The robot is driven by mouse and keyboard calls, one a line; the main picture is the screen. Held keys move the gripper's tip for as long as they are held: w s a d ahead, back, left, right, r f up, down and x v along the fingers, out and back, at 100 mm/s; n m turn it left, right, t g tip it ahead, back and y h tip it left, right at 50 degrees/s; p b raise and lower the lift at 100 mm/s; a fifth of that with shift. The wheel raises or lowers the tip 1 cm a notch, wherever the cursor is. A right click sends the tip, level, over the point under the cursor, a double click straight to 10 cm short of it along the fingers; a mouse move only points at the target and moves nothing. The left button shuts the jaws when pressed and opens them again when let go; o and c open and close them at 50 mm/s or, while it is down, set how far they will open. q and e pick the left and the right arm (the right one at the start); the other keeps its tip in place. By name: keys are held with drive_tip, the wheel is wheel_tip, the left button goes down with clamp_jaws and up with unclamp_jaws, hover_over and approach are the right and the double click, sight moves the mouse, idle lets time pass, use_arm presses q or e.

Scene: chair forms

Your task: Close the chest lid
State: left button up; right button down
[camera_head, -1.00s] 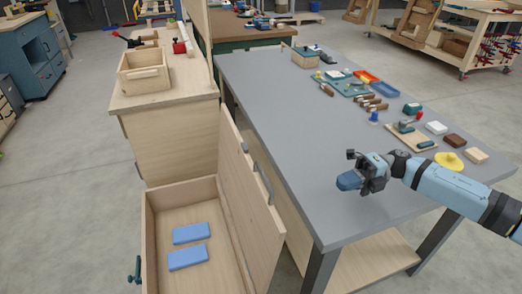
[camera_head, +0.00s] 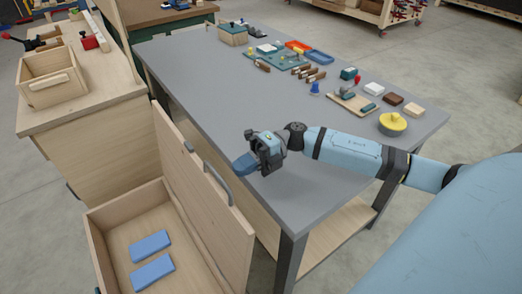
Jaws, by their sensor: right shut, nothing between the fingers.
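The wooden chest (camera_head: 103,249) stands open on the floor at the lower left, with two blue blocks (camera_head: 152,272) lying flat inside. Its lid (camera_head: 213,225) is raised on the right side, leaning near the grey table, and a grey handle (camera_head: 217,184) shows on it. My right gripper (camera_head: 245,164) is shut and empty. It hovers over the table's near left part, to the right of the lid's upper edge and apart from it in the picture. My left gripper is not in view.
The grey table (camera_head: 235,100) carries several tools and blocks, with a yellow round piece (camera_head: 392,123) at the right. A wooden cabinet (camera_head: 105,160) with an open box (camera_head: 52,80) on top stands behind the chest. The table's near left surface is bare.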

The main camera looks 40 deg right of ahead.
drive_tip(key=shift+w+a, duration=0.1)
drive_tip(key=shift+a, duration=1.4)
